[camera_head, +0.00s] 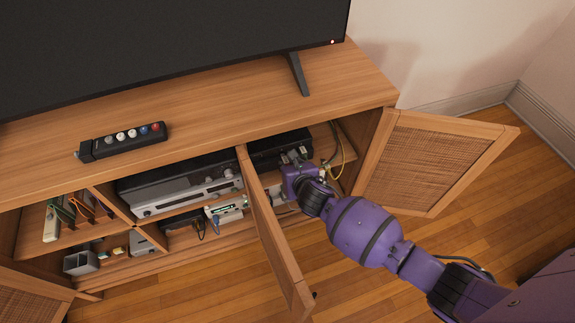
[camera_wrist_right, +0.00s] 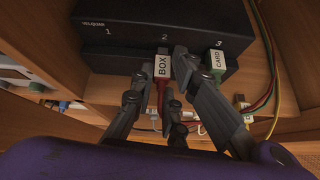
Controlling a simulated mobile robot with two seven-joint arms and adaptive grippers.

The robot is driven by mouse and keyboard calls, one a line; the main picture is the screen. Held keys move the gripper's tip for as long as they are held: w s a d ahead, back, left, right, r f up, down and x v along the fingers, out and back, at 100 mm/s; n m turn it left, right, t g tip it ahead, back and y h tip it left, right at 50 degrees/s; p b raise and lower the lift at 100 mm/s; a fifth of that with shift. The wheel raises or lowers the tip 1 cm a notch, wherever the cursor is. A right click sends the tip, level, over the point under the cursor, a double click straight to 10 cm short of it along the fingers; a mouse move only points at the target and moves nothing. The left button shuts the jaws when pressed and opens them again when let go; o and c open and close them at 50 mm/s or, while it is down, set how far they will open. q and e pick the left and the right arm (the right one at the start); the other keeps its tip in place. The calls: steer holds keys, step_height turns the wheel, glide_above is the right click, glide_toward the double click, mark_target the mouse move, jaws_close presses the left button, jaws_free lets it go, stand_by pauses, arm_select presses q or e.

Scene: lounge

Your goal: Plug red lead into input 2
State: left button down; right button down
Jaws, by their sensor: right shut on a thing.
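In the right wrist view a black switch box (camera_wrist_right: 145,32) has inputs marked 1, 2 and 3. The red lead (camera_wrist_right: 162,98), with a white tag reading BOX, is at the box front below the number 2. Whether its plug is fully seated is hidden. My right gripper (camera_wrist_right: 160,82) is shut on the red lead's plug, its fingers on both sides. In the head view my right gripper (camera_head: 296,156) is in the right cabinet bay, in front of the black box (camera_head: 272,148). My left gripper is out of view.
A green plug tagged CARD (camera_wrist_right: 216,62) sits at input 3, close to my right finger. Yellow, red and green cables (camera_wrist_right: 266,75) hang at the right. Open cabinet doors (camera_head: 272,240) flank my arm. A remote (camera_head: 122,142) lies on the cabinet top.

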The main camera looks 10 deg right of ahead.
steer(key=shift+w, duration=0.25)
steer(key=shift+r, duration=0.1)
steer(key=shift+r+p, duration=0.1)
steer(key=shift+p, duration=0.2)
steer(key=shift+s, duration=0.15)
stand_by(0.4)
steer(key=shift+s+f+p, duration=0.15)
steer(key=shift+f+p, duration=0.05)
steer(key=shift+p, duration=0.15)
steer(key=shift+p, duration=0.3)
steer(key=shift+w+a, duration=0.15)
steer(key=shift+w, duration=0.65)
